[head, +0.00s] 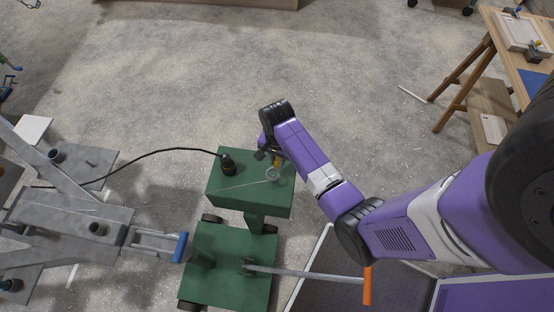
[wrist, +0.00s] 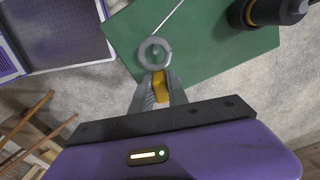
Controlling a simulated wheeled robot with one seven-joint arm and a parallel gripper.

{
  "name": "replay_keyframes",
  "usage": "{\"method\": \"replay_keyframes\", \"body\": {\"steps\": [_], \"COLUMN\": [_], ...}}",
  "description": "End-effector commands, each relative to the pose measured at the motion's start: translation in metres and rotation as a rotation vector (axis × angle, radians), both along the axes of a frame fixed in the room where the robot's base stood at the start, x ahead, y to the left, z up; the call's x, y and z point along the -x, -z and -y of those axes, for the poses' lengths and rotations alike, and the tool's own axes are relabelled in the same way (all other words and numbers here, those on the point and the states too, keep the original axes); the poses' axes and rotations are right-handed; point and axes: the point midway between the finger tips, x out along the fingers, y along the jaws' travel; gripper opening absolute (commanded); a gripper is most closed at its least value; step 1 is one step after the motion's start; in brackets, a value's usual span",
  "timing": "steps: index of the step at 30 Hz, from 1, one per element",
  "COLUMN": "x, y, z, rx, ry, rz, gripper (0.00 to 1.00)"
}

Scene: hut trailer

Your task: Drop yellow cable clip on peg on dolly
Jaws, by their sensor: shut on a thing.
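My gripper (wrist: 158,90) is shut on the yellow cable clip (wrist: 160,84), and the fingers cover part of it. In the head view my gripper (head: 272,157) hangs over the right part of the green dolly's top (head: 236,184), with the yellow clip (head: 277,160) at its tip. A grey ring-shaped piece (wrist: 143,53) lies just beyond the fingertips in the wrist view, with a small point at its middle that may be the peg. The ring also shows in the head view (head: 272,174). I cannot tell the clip's height above it.
A black plug-like fitting (head: 228,164) with a yellow band and a black cable stands on the dolly top, left of the gripper. A grey metal trailer frame (head: 85,215) is at left. An orange-ended handle (head: 367,285) is at lower right. The floor beyond is open.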

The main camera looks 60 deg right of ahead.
Motion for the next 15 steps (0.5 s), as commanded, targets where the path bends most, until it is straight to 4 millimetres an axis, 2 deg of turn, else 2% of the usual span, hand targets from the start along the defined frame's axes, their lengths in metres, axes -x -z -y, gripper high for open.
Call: {"method": "replay_keyframes", "body": {"steps": [1,15], "x": [0.000,0.000], "y": [0.008,0.040], "z": [0.000,0.000], "rx": [0.000,0.000], "ry": [0.000,0.000], "rz": [0.000,0.000], "gripper": [0.00,0.00]}}
